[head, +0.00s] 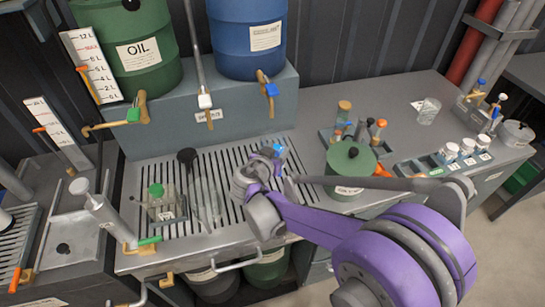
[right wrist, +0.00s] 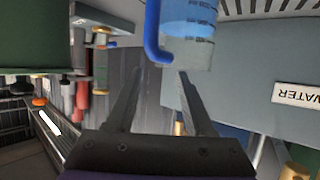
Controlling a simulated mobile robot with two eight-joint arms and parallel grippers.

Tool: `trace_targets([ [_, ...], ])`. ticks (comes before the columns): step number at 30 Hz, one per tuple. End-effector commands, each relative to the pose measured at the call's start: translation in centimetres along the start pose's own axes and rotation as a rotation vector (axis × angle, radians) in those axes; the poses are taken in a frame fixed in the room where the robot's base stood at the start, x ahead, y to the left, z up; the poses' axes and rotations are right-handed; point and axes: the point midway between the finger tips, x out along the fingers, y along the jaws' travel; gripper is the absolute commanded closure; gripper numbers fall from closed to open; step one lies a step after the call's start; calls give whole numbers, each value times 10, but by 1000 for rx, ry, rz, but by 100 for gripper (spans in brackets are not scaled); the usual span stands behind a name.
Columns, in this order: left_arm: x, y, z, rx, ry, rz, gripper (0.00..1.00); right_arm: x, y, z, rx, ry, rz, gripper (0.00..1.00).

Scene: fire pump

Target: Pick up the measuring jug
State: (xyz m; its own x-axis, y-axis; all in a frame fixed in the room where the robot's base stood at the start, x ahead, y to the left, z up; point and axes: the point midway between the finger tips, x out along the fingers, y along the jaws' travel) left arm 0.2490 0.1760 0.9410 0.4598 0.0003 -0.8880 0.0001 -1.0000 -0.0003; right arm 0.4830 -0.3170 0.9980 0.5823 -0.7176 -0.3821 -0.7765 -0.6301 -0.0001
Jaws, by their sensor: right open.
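The measuring jug (right wrist: 190,42) is clear, with blue scale marks and a curved blue handle (right wrist: 155,35). It shows at the top of the right wrist view, just past the fingertips, and that picture is upside down. In the head view my right gripper (head: 268,162) is over the slatted drain tray, and only a small blue part (head: 279,150), probably of the jug, shows beyond it. My right gripper is open; its two fingers (right wrist: 160,75) are apart with nothing between them. The handle is close to the fingertips; I cannot tell if they touch. My left gripper is out of view.
A green pot (head: 350,165) stands right of the gripper. The step (head: 255,112) with oil and blue drums (head: 247,40) is behind, its taps overhanging the tray.

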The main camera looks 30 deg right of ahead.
Motion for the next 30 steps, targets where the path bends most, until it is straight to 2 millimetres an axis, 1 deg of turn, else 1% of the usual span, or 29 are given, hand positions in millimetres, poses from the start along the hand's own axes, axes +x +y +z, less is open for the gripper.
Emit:
trace_targets([
  [4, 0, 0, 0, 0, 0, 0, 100, 12, 1, 0, 1, -1, 2, 47],
  [9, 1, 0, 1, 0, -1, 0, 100, 39, 1, 0, 1, -1, 2, 47],
  [12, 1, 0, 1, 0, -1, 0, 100, 51, 1, 0, 0, -1, 2, 47],
  [15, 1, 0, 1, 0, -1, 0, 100, 56, 0, 0, -1, -1, 0, 47],
  [21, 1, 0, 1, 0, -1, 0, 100, 57, 0, 0, -1, -1, -1, 47],
  [22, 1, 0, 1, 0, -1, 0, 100, 57, 0, 0, -1, -1, -1, 49],
  [23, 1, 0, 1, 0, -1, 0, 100, 57, 0, 0, -1, -1, -1, 54],
  [24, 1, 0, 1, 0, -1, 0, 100, 57, 0, 0, -1, -1, 0, 61],
  [26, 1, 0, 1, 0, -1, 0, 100, 57, 0, 0, -1, -1, 0, 72],
  [30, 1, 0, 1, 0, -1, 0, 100, 57, 0, 0, -1, -1, 0, 97],
])
